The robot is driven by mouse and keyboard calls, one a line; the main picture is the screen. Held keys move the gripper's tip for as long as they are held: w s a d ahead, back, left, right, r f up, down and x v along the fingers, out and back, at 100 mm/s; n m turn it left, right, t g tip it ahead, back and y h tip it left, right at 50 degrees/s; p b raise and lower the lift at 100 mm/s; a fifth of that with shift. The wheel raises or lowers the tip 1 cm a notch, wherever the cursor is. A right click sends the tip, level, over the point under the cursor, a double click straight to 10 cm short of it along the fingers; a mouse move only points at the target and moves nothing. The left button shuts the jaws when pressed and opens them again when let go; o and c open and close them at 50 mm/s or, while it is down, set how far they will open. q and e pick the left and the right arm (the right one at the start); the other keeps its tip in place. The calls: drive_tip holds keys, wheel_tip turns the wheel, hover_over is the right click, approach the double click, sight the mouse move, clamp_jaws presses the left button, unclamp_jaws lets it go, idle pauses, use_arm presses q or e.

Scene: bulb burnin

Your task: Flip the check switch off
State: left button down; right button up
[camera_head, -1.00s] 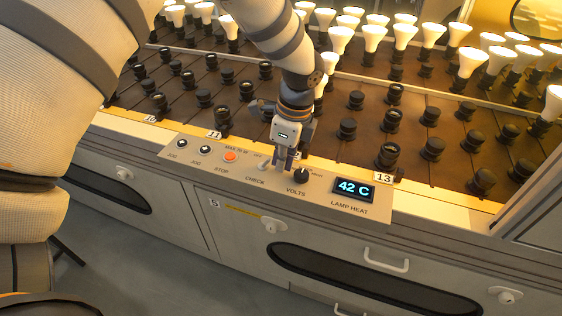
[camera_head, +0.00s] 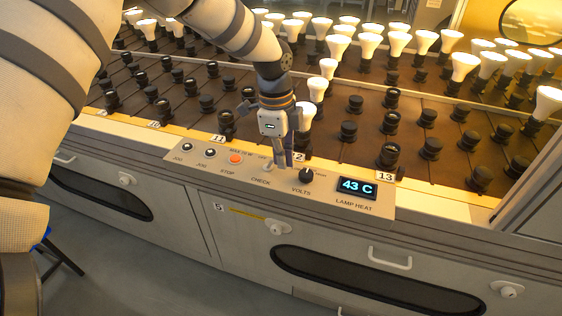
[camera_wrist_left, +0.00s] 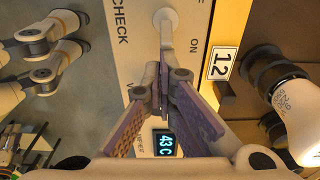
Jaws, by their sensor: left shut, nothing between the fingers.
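The check switch (camera_head: 268,165) is a small pale toggle on the control panel (camera_head: 330,200), above the CHECK label. In the left wrist view its round white base and lever (camera_wrist_left: 166,22) show at the top, with the ON label to the right. My left gripper (camera_head: 284,162) points down at the panel, just right of the switch and left of the VOLTS knob (camera_head: 305,175). In the left wrist view its fingertips (camera_wrist_left: 166,82) are together and empty, by the lever's lower end. I cannot tell if they touch it. My right gripper is not in view.
A bulb (camera_wrist_left: 285,90) is close right in the wrist view.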

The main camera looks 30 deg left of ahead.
use_arm(q)
drive_tip(key=shift+s+a+r+h, duration=0.15)
drive_tip(key=shift+a+r+h, duration=0.2)
drive_tip(key=shift+h, duration=0.35)
drive_tip(key=shift+a+t+h, duration=0.4)
drive_tip(key=shift+a+h, duration=0.1)
drive_tip(key=shift+h, duration=0.3)
drive_tip(key=h, duration=0.1)
drive_tip(key=a+h+b, duration=0.2)
drive_tip(key=h, duration=0.1)
drive_tip(key=shift+s+t, duration=0.3)
drive_tip(key=shift+t, duration=0.1)
drive_tip(key=shift+d+r, duration=0.15)
drive_tip(key=shift+r, duration=0.2)
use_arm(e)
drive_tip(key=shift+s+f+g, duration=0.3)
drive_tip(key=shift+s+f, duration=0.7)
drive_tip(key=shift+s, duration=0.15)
use_arm(q)
drive_tip(key=shift+r, duration=0.1)
drive_tip(key=shift+r+p, duration=0.45)
drive_tip(key=shift+r, duration=0.25)
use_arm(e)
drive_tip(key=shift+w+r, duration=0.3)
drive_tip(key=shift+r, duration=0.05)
